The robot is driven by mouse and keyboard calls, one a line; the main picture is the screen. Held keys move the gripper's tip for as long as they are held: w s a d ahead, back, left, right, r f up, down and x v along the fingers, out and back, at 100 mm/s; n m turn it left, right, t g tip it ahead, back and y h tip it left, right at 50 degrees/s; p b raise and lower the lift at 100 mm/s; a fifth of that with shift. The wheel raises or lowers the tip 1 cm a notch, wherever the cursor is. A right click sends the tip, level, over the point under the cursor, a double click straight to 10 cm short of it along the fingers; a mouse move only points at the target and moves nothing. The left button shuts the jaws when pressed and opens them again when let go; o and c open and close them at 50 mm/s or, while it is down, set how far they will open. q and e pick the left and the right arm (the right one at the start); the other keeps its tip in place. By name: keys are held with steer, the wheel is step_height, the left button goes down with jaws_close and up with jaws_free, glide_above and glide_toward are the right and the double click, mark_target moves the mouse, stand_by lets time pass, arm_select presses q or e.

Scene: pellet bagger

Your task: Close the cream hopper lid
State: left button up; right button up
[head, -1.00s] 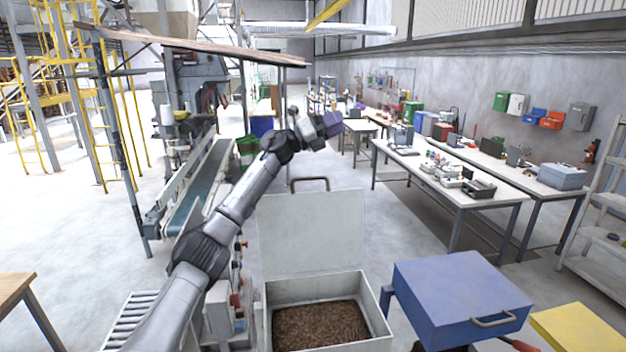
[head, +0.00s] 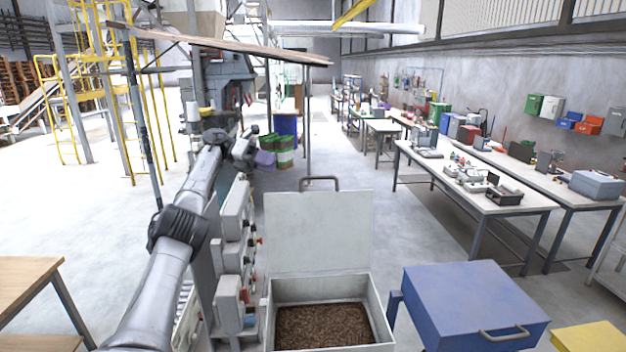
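The cream hopper (head: 381,318) stands at the bottom centre of the head view, with brown pellets (head: 322,327) inside. Its cream lid (head: 318,232) stands upright, open, at the back of the box. A dark handle (head: 319,180) sits on the lid's top edge. My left arm comes in from the lower left, and its gripper (head: 265,160) is beyond and to the left of the lid, apart from it. My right gripper is not in view.
A blue-lidded box (head: 470,300) with a handle stands right of the hopper, and a yellow surface (head: 590,338) is at the lower right. A control panel (head: 232,255) with knobs is left of the hopper. A wooden table (head: 30,280) is at lower left.

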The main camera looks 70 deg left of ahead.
mark_target(312, 178)
arm_select(q)
steer(key=b+x, duration=0.3)
steer(key=x, duration=0.9)
steer(key=shift+r, duration=0.1)
steer(key=shift+w+d+f, duration=0.2)
steer(key=shift+w+d, duration=0.2)
steer(key=shift+w, duration=0.15)
jaws_close()
